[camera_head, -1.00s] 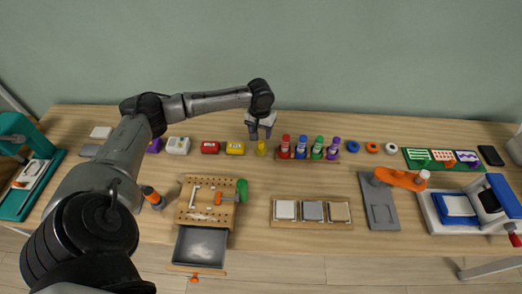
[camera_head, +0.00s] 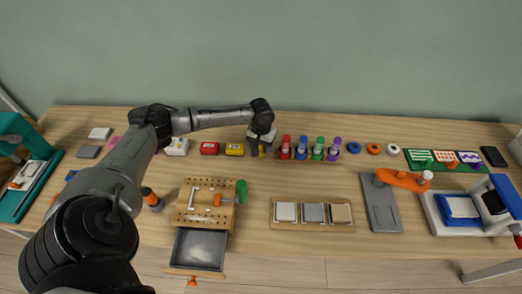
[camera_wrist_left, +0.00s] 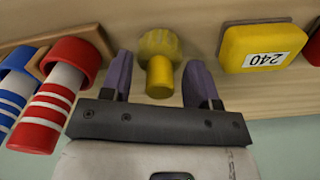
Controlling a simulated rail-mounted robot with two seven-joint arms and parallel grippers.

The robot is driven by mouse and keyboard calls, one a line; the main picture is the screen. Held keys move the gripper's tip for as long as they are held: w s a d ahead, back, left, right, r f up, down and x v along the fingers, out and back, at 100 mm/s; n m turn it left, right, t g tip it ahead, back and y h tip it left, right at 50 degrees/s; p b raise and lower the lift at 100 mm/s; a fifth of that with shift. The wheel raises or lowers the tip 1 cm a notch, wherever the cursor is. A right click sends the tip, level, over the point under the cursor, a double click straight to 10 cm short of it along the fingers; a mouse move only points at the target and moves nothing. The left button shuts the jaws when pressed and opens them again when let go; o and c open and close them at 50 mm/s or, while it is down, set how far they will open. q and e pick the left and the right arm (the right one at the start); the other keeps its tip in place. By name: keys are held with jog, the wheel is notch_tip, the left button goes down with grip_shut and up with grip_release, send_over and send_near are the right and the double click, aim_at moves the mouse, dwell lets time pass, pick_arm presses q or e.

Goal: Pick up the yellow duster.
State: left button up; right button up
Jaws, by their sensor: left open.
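The yellow duster (camera_wrist_left: 159,45) has a wide round head and a narrower yellow body, and it stands on the wooden table. In the left wrist view it sits between the two purple-grey fingers of my left gripper (camera_wrist_left: 160,78), with a gap visible on each side. The left gripper is open and holds nothing. In the head view the left gripper (camera_head: 261,151) is low at the middle back of the table and largely hides the duster. My right gripper is not in view.
A yellow block marked 240 (camera_wrist_left: 263,47) is beside the duster, with a red block (camera_head: 209,148) further left. A rack of coloured bottles (camera_head: 303,160) stands close on the other side. A pegboard block (camera_head: 205,218) and an open drawer (camera_head: 200,248) are in front.

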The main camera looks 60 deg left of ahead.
pick_arm(q)
jog(key=c, duration=1)
jog(key=shift+r, duration=0.1)
jog(key=shift+r, duration=0.55)
jog(key=r, duration=0.1)
jog(key=r+p, duration=0.1)
jog(key=r, duration=0.1)
jog(key=shift+w+d+r, duration=0.2)
jog(key=shift+d+r, duration=0.05)
jog(key=shift+d, duration=0.1)
jog(key=w+d+r+p, duration=0.1)
jog(key=w+d+r, duration=0.1)
jog(key=d, duration=0.3)
jog(key=w+d+r, duration=0.2)
jog(key=d+r, duration=0.2)
jog(key=d, duration=0.1)
jog(key=shift+r+p, duration=0.15)
jog(key=shift+p, duration=0.25)
